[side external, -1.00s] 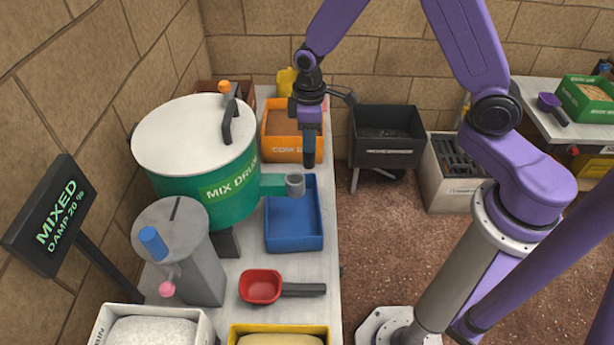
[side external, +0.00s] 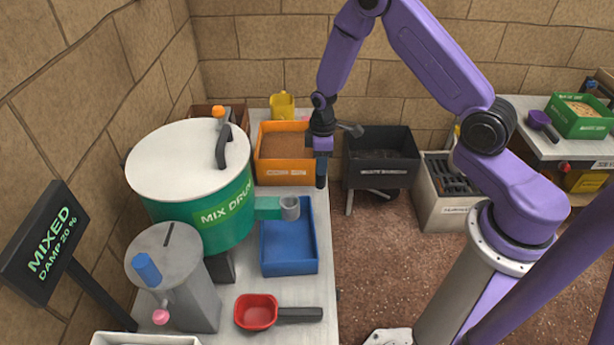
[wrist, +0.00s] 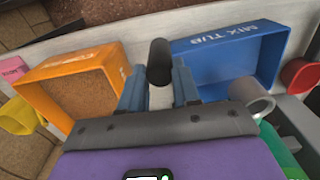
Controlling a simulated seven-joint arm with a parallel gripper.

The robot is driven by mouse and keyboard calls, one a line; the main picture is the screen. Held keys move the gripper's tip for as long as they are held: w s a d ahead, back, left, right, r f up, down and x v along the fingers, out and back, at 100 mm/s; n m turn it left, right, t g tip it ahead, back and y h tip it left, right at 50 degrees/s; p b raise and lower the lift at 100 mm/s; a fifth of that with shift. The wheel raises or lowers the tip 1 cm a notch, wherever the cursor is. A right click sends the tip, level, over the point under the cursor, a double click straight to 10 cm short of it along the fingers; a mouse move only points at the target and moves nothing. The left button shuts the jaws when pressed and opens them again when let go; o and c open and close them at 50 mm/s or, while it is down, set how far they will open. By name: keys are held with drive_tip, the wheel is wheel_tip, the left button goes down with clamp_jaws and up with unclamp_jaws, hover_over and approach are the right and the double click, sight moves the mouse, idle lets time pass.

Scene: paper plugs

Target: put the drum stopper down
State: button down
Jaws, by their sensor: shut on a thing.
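The drum stopper (wrist: 159,58), a short dark cylinder, is between the two blue-grey fingers of my gripper (wrist: 158,88) in the wrist view. My gripper (side external: 321,168) is shut on it, pointing down, above the table's right edge. In the side view the stopper and fingers are both dark and hard to tell apart. The green mix drum (side external: 200,200) with a white lid stands at the left. Its grey spout end (side external: 289,208) is lower left of my gripper and also shows in the wrist view (wrist: 248,95).
The blue mix tub (side external: 306,266) is on the table under the spout. An orange bin (side external: 266,178) stands behind it, left of my gripper. A red scoop (side external: 257,312) lies in front. A dark barrow (side external: 381,178) stands right of the table. The table strip beside the orange bin is narrow.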

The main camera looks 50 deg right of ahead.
drive_tip(key=shift+w+d+f, duration=0.1)
drive_tip(key=shift+w+f, duration=0.85)
drive_tip(key=shift+f, duration=0.6)
drive_tip(key=shift+w+a+f, duration=0.1)
drive_tip(key=shift+w+f, duration=0.85)
drive_tip(key=shift+f, duration=0.6)
drive_tip(key=shift+w+d+f, duration=0.1)
drive_tip(key=shift+w+f, duration=0.85)
drive_tip(key=shift+f, duration=0.6)
drive_tip(key=shift+f, duration=0.15)
drive_tip(key=c, duration=0.8)
unclamp_jaws()
